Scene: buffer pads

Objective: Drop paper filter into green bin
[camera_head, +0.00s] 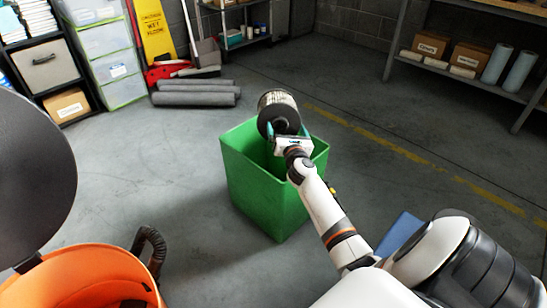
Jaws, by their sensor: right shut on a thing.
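The green bin (265,195) stands upright on the floor in the middle of the head view, its top open. The paper filter (279,99) is a pleated cylinder with dark end caps. My right gripper (283,123) is shut on the filter and holds it above the far side of the bin's opening. The gripper and my right arm hide part of the bin's right side and rim. My left gripper is not in view.
A shelf (470,70) is at the back right.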

